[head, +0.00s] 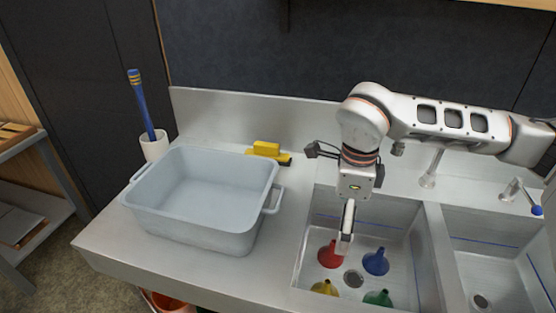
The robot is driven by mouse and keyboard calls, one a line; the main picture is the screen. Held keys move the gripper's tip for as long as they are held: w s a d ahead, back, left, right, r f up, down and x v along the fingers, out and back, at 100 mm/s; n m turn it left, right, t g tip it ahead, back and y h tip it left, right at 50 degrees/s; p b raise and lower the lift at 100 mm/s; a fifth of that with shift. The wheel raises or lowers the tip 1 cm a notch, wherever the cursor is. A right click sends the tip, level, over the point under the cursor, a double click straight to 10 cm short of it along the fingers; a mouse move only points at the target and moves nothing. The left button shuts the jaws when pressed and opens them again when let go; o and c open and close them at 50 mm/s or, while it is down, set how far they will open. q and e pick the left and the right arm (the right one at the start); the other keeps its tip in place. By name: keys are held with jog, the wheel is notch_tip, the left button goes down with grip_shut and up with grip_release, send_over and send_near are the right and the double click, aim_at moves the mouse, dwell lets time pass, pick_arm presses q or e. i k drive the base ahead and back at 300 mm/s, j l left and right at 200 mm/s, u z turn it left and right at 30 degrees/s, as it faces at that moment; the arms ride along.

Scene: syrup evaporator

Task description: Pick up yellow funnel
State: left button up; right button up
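The yellow funnel (325,287) sits in the left sink basin (388,212), near its front left corner. A red funnel (329,255) is just behind it, a blue funnel (376,262) is to the right, and a green funnel (378,298) is at the front. My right gripper (345,242) points down into the basin, above and beside the red funnel, behind the yellow one. Its fingers show nearly edge-on, so I cannot tell their opening or whether they touch the red funnel. My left gripper is not in view.
A grey tub (205,190) with handles stands on the counter left of the basin. Behind it are a yellow-and-black brush (266,149) and a white cup (154,146) holding a blue stick (141,103). A faucet (430,168) stands behind.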

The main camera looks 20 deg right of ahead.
aim_at(325, 287)
jog(key=k, duration=1)
